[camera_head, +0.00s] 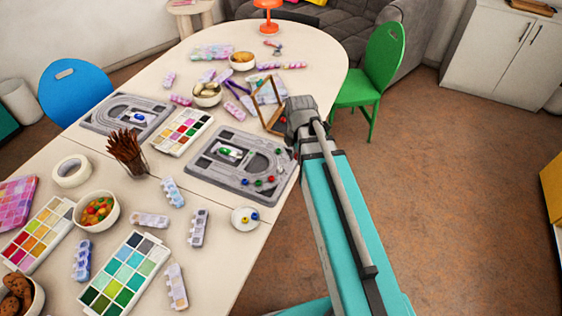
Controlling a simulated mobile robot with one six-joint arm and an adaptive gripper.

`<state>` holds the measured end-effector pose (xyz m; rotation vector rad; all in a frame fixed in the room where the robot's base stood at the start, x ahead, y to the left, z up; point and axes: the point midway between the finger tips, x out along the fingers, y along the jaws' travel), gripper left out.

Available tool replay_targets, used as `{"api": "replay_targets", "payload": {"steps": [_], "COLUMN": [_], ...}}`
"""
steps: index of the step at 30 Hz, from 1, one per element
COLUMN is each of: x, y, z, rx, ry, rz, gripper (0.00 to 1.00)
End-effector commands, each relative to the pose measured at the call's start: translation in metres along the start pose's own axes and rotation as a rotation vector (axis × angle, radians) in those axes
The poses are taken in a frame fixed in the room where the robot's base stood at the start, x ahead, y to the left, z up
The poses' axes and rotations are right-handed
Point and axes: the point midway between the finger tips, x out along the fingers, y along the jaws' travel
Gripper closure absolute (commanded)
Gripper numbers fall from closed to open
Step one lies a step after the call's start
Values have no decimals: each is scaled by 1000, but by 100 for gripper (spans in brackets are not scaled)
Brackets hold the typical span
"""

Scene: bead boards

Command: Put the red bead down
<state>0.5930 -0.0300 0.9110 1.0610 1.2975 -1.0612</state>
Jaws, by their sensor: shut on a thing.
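My gripper (287,119) is over the right side of the table, beyond the near grey bead board (206,181). It is shut, and a small red bead (283,119) shows at its tip, partly hidden by the gripper. The near board carries a green bead (224,152) in its middle. More small beads lie along its front right part, among them another red one (271,178). A small white dish (245,225) in front of the board holds a few yellow and blue beads.
A wooden-framed stand (266,103) is close to the left of my gripper. A second grey board (94,127) lies at the left. Paint palettes (183,131), bowls (207,94) and a jar of brown sticks (128,151) crowd the table. A green chair (375,84) stands at its right edge.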

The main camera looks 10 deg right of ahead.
Motion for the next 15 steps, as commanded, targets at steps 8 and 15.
{"api": "replay_targets", "payload": {"steps": [8,15], "x": [-4,-4], "y": [-33,-32], "z": [1,1], "rx": [70,69], "ry": [0,0], "rz": [0,0], "gripper": [89,89]}}
